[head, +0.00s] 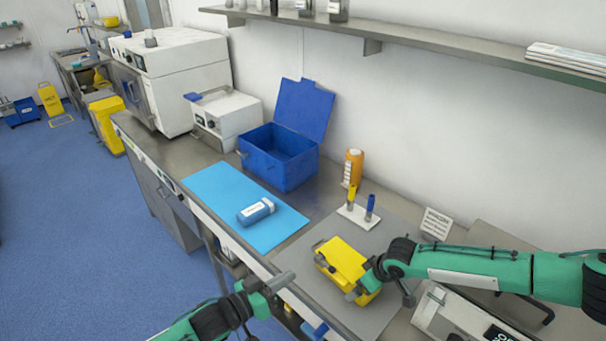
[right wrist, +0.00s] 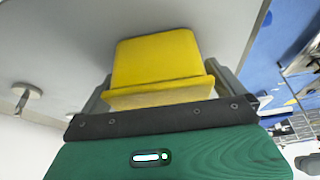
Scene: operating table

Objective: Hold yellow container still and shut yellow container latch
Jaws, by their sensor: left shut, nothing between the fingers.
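The yellow container (head: 345,258) sits on the grey mat at the front of the bench, its lid looking down. A small dark latch-like part (head: 325,264) shows at its left end; whether it is fastened is too small to tell. My right gripper (head: 364,284) is at the container's right end. In the right wrist view, its fingers lie along both sides of the yellow container (right wrist: 160,62), appearing to grip it. My left gripper (head: 284,280) is shut and empty, left of the container and apart from it, near the bench's front edge.
A grey mat (head: 298,250) lies under the container. Behind it stand a small white rack (head: 358,218) with yellow and blue tubes and an orange bottle (head: 353,168). A blue bottle (head: 256,211) lies on a light-blue mat (head: 215,190). An open blue box (head: 281,165) stands further back.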

